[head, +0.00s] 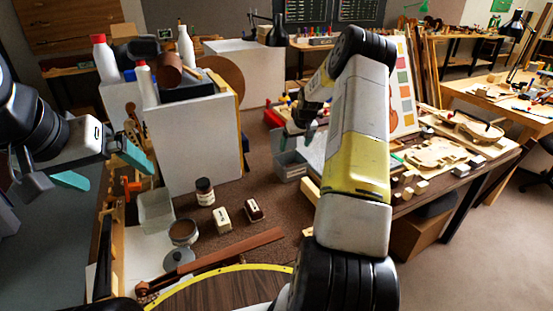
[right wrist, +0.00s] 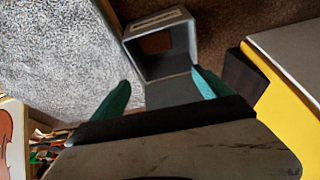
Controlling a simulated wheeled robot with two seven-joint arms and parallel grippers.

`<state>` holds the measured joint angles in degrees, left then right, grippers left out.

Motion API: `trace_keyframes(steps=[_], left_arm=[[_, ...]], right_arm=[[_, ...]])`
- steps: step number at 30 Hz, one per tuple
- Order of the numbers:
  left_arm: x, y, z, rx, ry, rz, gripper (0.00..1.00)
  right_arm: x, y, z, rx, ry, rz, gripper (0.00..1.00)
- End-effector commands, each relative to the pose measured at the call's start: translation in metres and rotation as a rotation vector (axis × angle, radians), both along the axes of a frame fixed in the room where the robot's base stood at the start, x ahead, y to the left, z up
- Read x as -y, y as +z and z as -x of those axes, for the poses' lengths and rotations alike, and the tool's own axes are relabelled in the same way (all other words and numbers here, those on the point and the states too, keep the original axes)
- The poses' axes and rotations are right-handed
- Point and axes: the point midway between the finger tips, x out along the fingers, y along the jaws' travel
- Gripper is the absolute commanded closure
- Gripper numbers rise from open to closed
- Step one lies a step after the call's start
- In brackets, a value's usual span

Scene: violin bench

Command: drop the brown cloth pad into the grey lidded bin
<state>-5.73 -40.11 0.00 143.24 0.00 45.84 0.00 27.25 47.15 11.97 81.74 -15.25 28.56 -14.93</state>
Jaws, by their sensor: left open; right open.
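The grey bin (head: 291,166) stands on the brown bench top, right of the large white panel. In the right wrist view the bin (right wrist: 190,33) is open at the top, with a flat grey flap, seemingly its lid, on the near side. A flat brown patch that looks like the brown cloth pad (right wrist: 155,43) lies inside it. My right gripper (right wrist: 162,82) is open and empty, with its teal fingers either side of the flap's image; in the head view it (head: 302,136) is above the bin. My left gripper (head: 103,167) is open and empty at the far left.
A white panel (head: 200,143) stands left of the bin. A dark jar (head: 205,191), small blocks and a clear container (head: 155,210) sit in front of it. Bottles (head: 104,57) stand behind. Carved wood parts (head: 440,153) crowd the right side of the bench.

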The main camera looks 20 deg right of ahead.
Motion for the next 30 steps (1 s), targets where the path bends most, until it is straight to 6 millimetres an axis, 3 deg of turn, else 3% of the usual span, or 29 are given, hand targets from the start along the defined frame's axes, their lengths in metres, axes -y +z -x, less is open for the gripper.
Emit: trace_keyframes(steps=[15, 30], left_arm=[[0.000, 0.000, 0.000, 0.000, 0.000, 0.000, 0.02], [0.000, 0.000, 0.000, 0.000, 0.000, 0.000, 0.02]], right_arm=[[0.003, 0.066, 0.027, 0.002, 0.000, 0.002, 0.12], [0.000, 0.075, 0.031, 0.001, 0.001, 0.002, 0.12]])
